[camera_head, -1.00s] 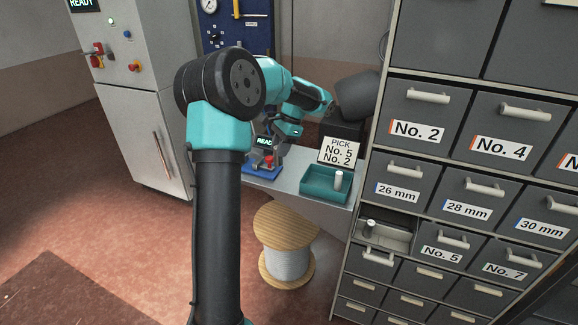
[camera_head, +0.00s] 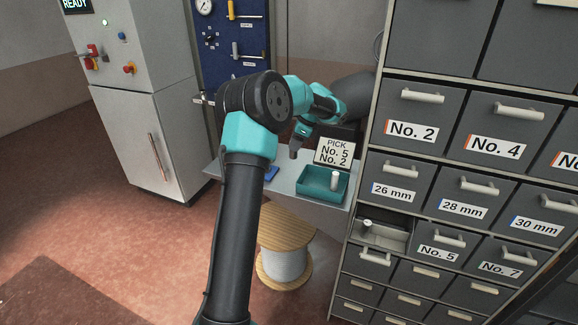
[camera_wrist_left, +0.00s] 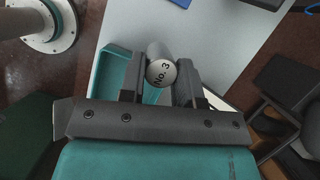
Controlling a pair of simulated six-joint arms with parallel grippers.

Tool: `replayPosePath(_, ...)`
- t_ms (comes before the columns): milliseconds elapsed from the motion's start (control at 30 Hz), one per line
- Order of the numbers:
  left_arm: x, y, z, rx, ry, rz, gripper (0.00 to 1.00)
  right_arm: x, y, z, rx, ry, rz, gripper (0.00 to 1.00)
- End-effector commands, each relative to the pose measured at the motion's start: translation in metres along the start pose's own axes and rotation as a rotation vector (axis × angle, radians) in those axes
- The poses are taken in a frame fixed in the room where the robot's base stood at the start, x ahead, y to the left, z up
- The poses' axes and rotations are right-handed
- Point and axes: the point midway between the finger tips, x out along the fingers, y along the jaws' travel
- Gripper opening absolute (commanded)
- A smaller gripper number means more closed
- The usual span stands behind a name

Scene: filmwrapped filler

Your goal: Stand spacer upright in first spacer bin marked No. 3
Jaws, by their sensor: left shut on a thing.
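My left gripper (camera_head: 295,152) hangs over the small table, left of the PICK sign in the head view. In the left wrist view it (camera_wrist_left: 160,82) is shut on a grey round spacer (camera_wrist_left: 161,73) whose near end reads No. 3. In the head view the held spacer is too small to make out. An open drawer (camera_head: 390,240) sits left of the No. 5 drawer in the cabinet, with a pale cylinder (camera_head: 367,225) in it; its label cannot be read. My right gripper is not in view.
A teal tray (camera_head: 313,195) with a pale cylinder (camera_head: 335,181) stands between my gripper and the cabinet (camera_head: 356,200). The PICK sign (camera_head: 334,151) stands behind the tray. A cable spool (camera_head: 286,240) stands on the floor below the table.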

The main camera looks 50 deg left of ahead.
Motion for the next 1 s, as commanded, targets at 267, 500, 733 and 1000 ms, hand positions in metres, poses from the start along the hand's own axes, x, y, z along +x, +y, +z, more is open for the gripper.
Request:
replayPosePath(267, 0.035, 0.001, -0.014, 0.000, -0.001, 0.002, 0.00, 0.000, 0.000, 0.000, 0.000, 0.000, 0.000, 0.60)
replayPosePath(500, 0.038, 0.000, -0.015, -0.002, 0.000, 0.001, 0.00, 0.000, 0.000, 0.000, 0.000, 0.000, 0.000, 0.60)
replayPosePath(733, 0.048, 0.001, -0.020, 0.000, -0.001, 0.003, 0.00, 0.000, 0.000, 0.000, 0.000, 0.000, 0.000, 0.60)
replayPosePath(1000, 0.081, 0.001, -0.034, 0.000, -0.001, 0.003, 0.00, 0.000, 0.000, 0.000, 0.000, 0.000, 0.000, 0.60)
